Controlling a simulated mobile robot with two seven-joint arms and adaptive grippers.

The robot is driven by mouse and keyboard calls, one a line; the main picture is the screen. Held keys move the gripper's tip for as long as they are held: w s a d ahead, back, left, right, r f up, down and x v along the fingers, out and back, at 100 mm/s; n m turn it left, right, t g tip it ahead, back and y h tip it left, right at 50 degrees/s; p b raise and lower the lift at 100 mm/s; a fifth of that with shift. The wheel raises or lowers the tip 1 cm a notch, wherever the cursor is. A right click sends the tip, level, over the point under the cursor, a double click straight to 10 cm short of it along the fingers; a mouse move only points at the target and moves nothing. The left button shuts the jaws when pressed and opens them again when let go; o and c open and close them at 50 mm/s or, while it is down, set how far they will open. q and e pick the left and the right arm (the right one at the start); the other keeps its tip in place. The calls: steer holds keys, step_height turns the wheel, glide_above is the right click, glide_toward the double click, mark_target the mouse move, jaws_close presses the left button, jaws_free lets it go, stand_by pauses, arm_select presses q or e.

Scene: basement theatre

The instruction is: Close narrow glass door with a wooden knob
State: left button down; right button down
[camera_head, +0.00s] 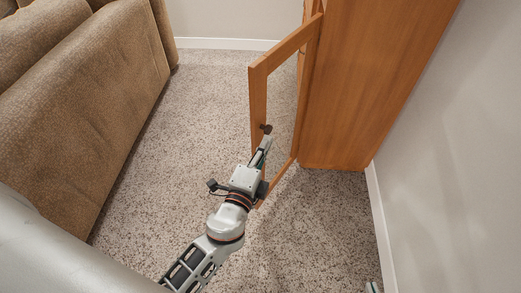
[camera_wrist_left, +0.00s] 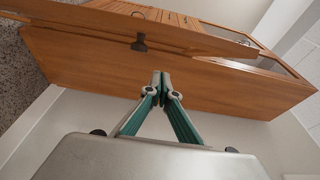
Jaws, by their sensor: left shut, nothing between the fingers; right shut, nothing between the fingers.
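The narrow glass door (camera_head: 257,95) has a wooden frame and stands open, swung out from the cabinet front. Its small dark knob (camera_head: 266,128) is on the free upright, and it also shows in the left wrist view (camera_wrist_left: 139,43). My left gripper (camera_head: 267,141) is shut and empty, its fingertips just below the knob in the head view. In the left wrist view the closed fingertips (camera_wrist_left: 160,78) are apart from the knob; contact with the door cannot be told. My right gripper (camera_head: 372,287) barely shows at the bottom edge, shut and empty.
The wooden cabinet (camera_head: 375,75) stands against the right wall (camera_head: 455,150). A brown sofa (camera_head: 85,95) is on the left. Speckled carpet (camera_head: 185,135) lies clear between the sofa and the door.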

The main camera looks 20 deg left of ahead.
mark_target(260, 125)
arm_select(q)
steer(key=w+a, duration=0.1)
steer(key=w, duration=0.1)
steer(key=w+a, duration=0.1)
steer(key=w, duration=0.1)
steer(key=w+a+p, duration=0.1)
steer(key=w, duration=0.1)
steer(key=shift+w+r, duration=0.1)
steer(key=shift+w, duration=0.05)
steer(key=shift+a, duration=0.3)
steer(key=shift+w+a, duration=0.1)
steer(key=shift+a, duration=0.1)
arm_select(e)
steer(key=shift+s+d+f+g, duration=0.3)
steer(key=shift+s+d+f, duration=0.1)
steer(key=shift+s+f, duration=0.3)
arm_select(q)
steer(key=shift+a, duration=0.1)
arm_select(e)
steer(key=shift+w+r, duration=0.15)
steer(key=shift+r, duration=0.05)
